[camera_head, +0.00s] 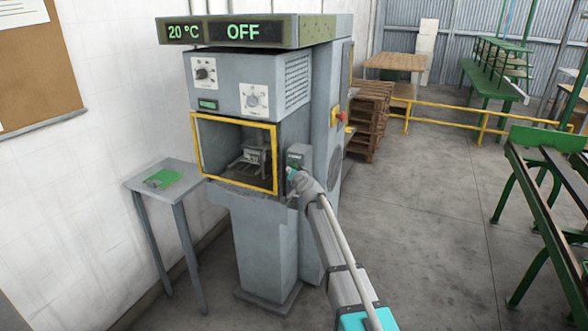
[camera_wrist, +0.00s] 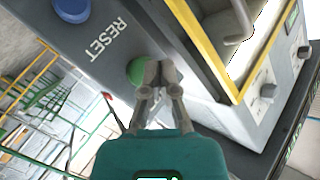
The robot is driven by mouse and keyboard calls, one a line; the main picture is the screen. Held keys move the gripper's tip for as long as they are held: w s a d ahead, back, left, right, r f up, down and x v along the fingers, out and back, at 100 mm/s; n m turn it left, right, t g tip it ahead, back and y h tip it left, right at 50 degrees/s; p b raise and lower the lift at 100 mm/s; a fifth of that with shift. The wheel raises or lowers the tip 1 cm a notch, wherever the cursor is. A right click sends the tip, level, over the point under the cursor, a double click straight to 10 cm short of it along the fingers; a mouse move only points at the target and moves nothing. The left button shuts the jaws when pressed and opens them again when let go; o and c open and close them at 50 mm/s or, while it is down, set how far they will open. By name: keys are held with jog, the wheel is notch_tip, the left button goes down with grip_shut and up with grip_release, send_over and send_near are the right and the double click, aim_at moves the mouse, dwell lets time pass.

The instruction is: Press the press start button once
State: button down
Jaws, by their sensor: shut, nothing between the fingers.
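The green round button (camera_wrist: 136,71) sits on the grey control box, which shows in the head view (camera_head: 298,153) on the right side of the press. In the wrist view it is partly hidden behind a fingertip of my gripper (camera_wrist: 159,67). My gripper is shut and empty, its tips right by the green button; I cannot tell whether they touch it. A blue button (camera_wrist: 72,8) lies on the same panel, with the printed word RESET (camera_wrist: 105,40) between the two. The grey press (camera_head: 240,82) has a display (camera_head: 243,32) reading OFF and 20 °C.
The yellow-framed press opening (camera_head: 275,160) is just left of my gripper. A red and yellow switch (camera_head: 338,117) is above right. Wooden pallets (camera_head: 368,118) stand behind.

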jog(key=shift+w+d, duration=0.3)
jog(key=shift+w, duration=0.65)
dwell(1.1)
jog(key=shift+s, duration=0.2)
jog(key=shift+s+a, duration=0.3)
jog(key=shift+s, duration=0.4)
jog(key=shift+s, duration=0.15)
dwell(0.3)
jog(key=shift+s+a, duration=0.3)
jog(key=shift+s, duration=0.45)
jog(key=shift+s+a, duration=0.3)
jog(key=shift+s, duration=0.4)
jog(key=shift+s+a, duration=0.3)
jog(key=shift+s, duration=0.45)
jog(key=s+d+f+g+h, duration=0.2)
jog(key=s+d+f+g, duration=0.3)
jog(key=s+d, duration=0.4)
jog(key=s+d+f+n+g+h, duration=0.1)
jog(key=s+d+f+g, duration=0.4)
jog(key=s, duration=1.2)
jog(key=s+d+f+n+g+h, duration=0.1)
jog(key=s+d+f+g+h, duration=0.3)
jog(key=s+d, duration=0.9)
jog(key=shift+s+d+f+g, duration=0.25)
jog(key=shift+d+f+g, duration=0.25)
jog(key=shift+f, duration=0.45)
